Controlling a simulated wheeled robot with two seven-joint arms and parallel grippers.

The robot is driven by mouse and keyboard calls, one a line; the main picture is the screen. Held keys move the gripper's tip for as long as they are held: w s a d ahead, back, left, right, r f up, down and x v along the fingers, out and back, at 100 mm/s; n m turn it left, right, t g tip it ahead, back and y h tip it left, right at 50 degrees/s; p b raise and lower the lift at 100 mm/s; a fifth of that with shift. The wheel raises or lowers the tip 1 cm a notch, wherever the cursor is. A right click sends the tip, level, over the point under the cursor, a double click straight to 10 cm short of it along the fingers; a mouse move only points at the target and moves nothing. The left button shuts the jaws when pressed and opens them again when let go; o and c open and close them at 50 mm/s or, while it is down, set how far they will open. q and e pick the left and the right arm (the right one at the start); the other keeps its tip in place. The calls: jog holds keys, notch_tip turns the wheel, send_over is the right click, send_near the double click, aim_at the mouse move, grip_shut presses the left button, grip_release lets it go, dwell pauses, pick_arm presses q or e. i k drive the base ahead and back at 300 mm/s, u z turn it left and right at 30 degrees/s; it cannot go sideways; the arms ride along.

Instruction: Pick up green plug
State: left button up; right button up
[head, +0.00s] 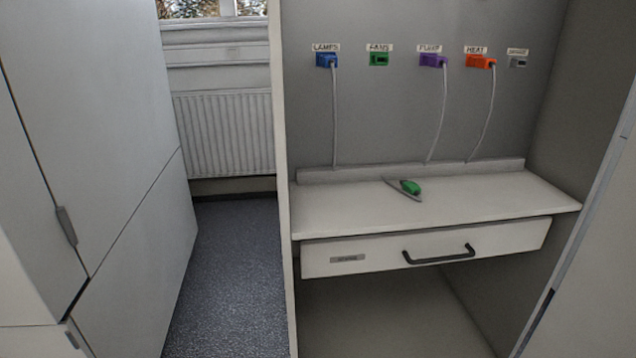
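The green plug (411,187) lies on the white shelf (470,196) of the cabinet, left of the shelf's middle. A short grey piece, perhaps its cable, lies beside and under it. The green socket (379,59) labelled FANS is on the grey back panel above and has no cable hanging from it. Neither of my grippers shows in the head view.
Blue (326,60), purple (433,61) and orange (480,62) plugs sit at the panel, their cables hanging to the shelf's back ledge. A grey socket (518,62) is at right. Below the shelf is a shut drawer with a dark handle (439,255). Cabinet walls flank the shelf.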

aim_at(411, 188)
jog(key=u, duration=0.1)
jog(key=i, duration=1)
